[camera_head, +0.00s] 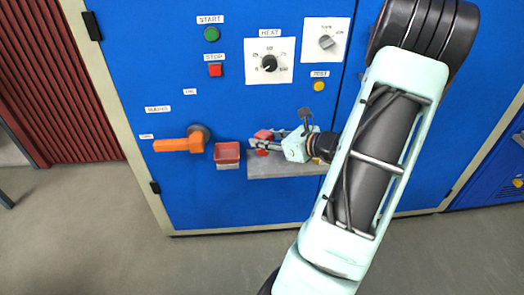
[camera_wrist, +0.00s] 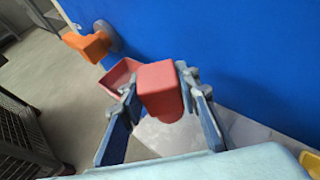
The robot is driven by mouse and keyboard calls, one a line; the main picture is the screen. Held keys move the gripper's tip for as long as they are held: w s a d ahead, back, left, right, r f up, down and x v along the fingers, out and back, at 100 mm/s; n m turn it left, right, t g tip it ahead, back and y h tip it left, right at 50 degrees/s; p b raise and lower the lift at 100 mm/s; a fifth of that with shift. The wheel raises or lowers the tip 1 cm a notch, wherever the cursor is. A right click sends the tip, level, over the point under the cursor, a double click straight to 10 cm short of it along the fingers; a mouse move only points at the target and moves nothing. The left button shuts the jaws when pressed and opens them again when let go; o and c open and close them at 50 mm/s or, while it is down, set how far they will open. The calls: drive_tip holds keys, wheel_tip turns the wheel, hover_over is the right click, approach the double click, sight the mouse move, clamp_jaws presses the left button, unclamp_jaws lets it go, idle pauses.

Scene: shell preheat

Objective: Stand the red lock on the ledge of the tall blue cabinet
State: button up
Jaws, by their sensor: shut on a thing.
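The red lock (camera_wrist: 161,88) is between the fingers of my gripper (camera_wrist: 160,95) in the wrist view. My gripper is shut on it. In the head view the red lock (camera_head: 263,136) shows at the fingertips of my gripper (camera_head: 266,145), in front of the tall blue cabinet (camera_head: 230,108). The grey ledge (camera_head: 285,165) juts from the cabinet below my gripper, and in the wrist view the ledge (camera_wrist: 160,138) lies under and behind the lock. I cannot tell whether the lock touches the ledge.
A red open bin (camera_head: 227,154) hangs on the cabinet just left of the ledge. An orange handle (camera_head: 180,145) sticks out further left. Above are a green start button (camera_head: 211,34), a red stop button (camera_head: 215,70) and a heat dial (camera_head: 269,63). Floor in front is clear.

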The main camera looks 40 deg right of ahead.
drive_tip(key=shift+w+f, duration=0.2)
drive_tip(key=shift+f, duration=0.1)
drive_tip(key=shift+w+f+b, duration=0.2)
drive_tip(key=shift+f+b, duration=0.8)
drive_tip(key=shift+f, duration=0.65)
drive_tip(key=shift+f, duration=0.15)
drive_tip(key=o, duration=1.2)
drive_tip(key=shift+r, duration=0.2)
drive_tip(key=p+v, duration=0.3)
drive_tip(key=v, duration=0.9)
drive_tip(key=shift+s+f, duration=0.1)
drive_tip(key=shift+f, duration=0.05)
